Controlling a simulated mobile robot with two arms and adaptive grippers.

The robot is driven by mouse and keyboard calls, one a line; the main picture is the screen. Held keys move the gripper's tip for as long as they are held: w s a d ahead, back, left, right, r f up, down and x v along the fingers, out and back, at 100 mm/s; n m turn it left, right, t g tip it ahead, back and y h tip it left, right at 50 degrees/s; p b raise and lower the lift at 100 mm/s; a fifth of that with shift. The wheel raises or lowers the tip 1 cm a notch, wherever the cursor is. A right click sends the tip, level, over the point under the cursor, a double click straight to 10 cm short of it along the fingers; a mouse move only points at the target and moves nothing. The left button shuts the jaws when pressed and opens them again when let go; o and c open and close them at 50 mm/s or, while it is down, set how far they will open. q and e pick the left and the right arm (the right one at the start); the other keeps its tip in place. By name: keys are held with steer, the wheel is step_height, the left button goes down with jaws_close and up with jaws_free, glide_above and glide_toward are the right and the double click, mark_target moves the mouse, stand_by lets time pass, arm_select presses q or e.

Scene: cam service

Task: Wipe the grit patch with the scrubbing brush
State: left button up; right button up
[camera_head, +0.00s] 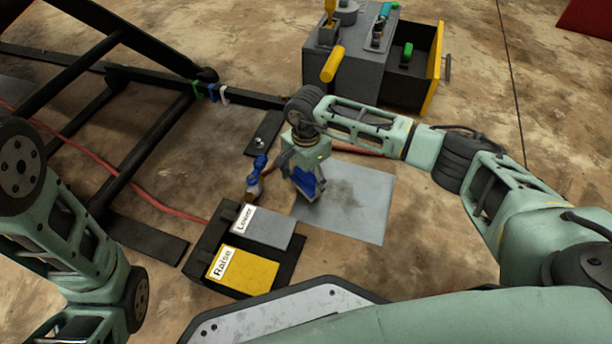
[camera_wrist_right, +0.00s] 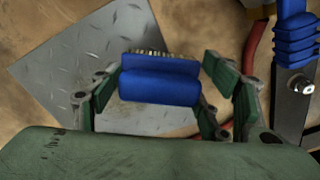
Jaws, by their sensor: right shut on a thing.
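My right gripper (camera_head: 307,192) is shut on the scrubbing brush (camera_head: 304,182), a blue block, over the left part of a grey metal plate (camera_head: 370,218). In the right wrist view the blue brush (camera_wrist_right: 160,86) sits between the green fingers, with a row of pale bristles along its far edge. The grit patch (camera_head: 345,192) is a dark smudge on the plate, just right of the gripper. I cannot tell whether the bristles touch the plate. My left arm shows at the left, but its gripper is out of view.
A pedal box with a grey Lower pedal (camera_head: 262,228) and a yellow Raise pedal (camera_head: 243,268) stands in front. A blue-handled tool (camera_head: 257,166) is left of the gripper. A grey tool cabinet (camera_head: 362,75) with an open drawer stands behind. A red hose (camera_head: 150,200) crosses the floor.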

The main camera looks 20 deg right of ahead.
steer(key=shift+f, duration=0.75)
stand_by(0.7)
steer(key=shift+s+d+r+p, duration=0.15)
steer(key=shift+s+d+p, duration=0.5)
steer(key=shift+d+p, duration=0.25)
steer(key=shift+s+d+p, duration=0.5)
steer(key=shift+s+d, duration=0.1)
steer(key=shift+d, duration=0.2)
steer(key=shift+s+d, duration=0.1)
steer(key=shift+d, duration=0.05)
steer(key=shift+s+d+p, duration=0.65)
steer(key=shift+d, duration=0.2)
steer(key=shift+s+d+p, duration=0.5)
steer(key=shift+s+d, duration=0.25)
steer(key=shift+d, duration=0.2)
